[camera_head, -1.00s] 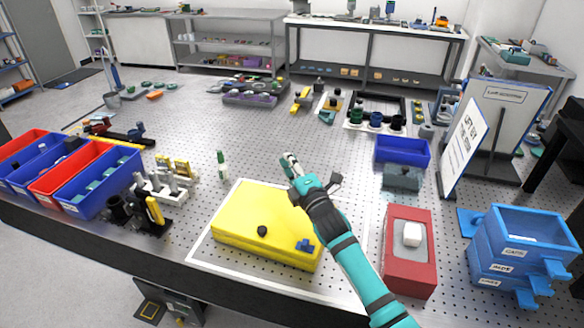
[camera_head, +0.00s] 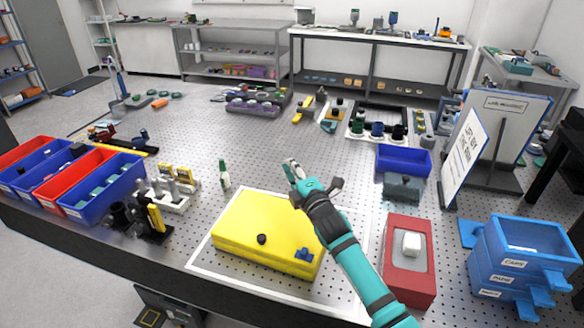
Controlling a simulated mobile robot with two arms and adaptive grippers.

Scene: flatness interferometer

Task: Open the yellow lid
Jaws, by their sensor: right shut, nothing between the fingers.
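The yellow lid (camera_head: 262,226) lies flat and closed on a yellow box on the table, inside a white rectangular outline. A dark round knob (camera_head: 262,239) and a small blue piece (camera_head: 304,254) sit near its front edge. My right gripper (camera_head: 291,168) is shut and empty, above the table beyond the lid's back right corner. My right arm covers part of the lid's right side. My left gripper is out of the picture.
Red and blue bins (camera_head: 98,187) stand at the left. A red box (camera_head: 408,274) with a white block, and blue drawers (camera_head: 520,250), stand at the right. A blue bin (camera_head: 403,160) and a sign board (camera_head: 466,150) are behind them. The table's middle is fairly clear.

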